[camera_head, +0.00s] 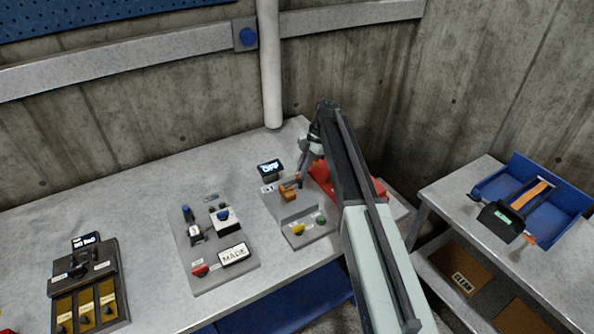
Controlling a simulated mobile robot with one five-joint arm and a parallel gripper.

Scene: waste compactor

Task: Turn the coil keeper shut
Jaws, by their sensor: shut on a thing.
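My gripper (301,175) points down at the back right of the main bench, over a grey panel (293,232). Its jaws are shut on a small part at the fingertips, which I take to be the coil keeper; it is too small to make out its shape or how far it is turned. An orange-brown block (288,193) sits just left of and below the fingertips. A red unit (322,178) is right behind the fingers, partly hidden by my arm.
A small lit display (270,168) stands left of my gripper. A panel with a MADE sign (234,256) lies further left, then a dark box with yellow slots (86,300). A white pipe (271,70) rises behind. A blue tray (526,195) is on the right-hand bench.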

